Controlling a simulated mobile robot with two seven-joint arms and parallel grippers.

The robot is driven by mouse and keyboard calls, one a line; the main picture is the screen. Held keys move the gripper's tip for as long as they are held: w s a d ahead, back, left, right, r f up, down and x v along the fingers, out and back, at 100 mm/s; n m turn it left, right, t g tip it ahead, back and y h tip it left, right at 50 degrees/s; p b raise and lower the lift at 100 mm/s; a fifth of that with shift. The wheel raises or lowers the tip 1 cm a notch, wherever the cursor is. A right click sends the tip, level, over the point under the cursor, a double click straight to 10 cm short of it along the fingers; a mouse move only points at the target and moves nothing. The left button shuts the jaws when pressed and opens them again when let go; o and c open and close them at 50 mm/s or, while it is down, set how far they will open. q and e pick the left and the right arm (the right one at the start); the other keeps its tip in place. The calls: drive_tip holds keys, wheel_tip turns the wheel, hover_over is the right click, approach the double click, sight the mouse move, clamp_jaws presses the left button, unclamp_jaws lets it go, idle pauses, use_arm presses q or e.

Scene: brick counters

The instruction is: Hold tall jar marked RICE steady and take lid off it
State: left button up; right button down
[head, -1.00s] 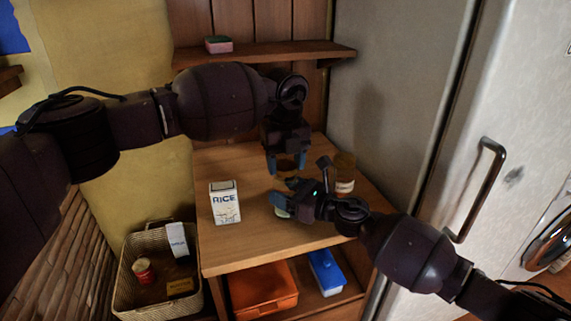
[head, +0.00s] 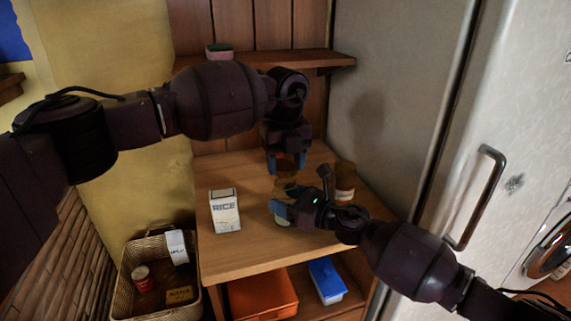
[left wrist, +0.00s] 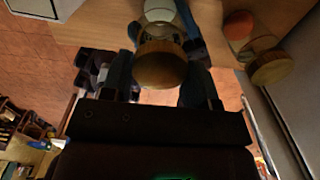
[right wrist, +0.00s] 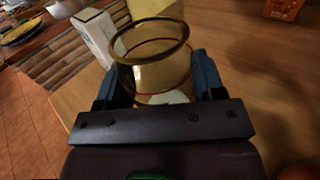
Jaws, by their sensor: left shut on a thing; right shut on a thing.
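A clear glass jar stands on the wooden counter in my right gripper (head: 283,214). The right wrist view shows the jar's (right wrist: 150,50) round mouth open, with something white low inside. Its label cannot be read. My right gripper is shut around the jar's sides. My left gripper (head: 287,165), above and behind it, is shut on a round brown lid (left wrist: 160,64). In the left wrist view the lid sits between the blue fingertips, clear of the jar (left wrist: 160,10). The readable word RICE is on a white carton (head: 225,211) to the left.
A second brown-lidded jar (head: 345,180) stands right of the grippers, close to the fridge (head: 400,110). A wicker basket (head: 122,290) is at lower left. Orange (head: 262,295) and blue (head: 327,280) boxes sit on the lower shelf. The counter's front left is clear.

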sight(285, 165)
use_arm(q)
drive_tip(key=shift+r, duration=1.8)
use_arm(e)
drive_tip(key=shift+c, duration=0.8)
unclamp_jaws()
drive_tip(key=shift+s+d, duration=0.1)
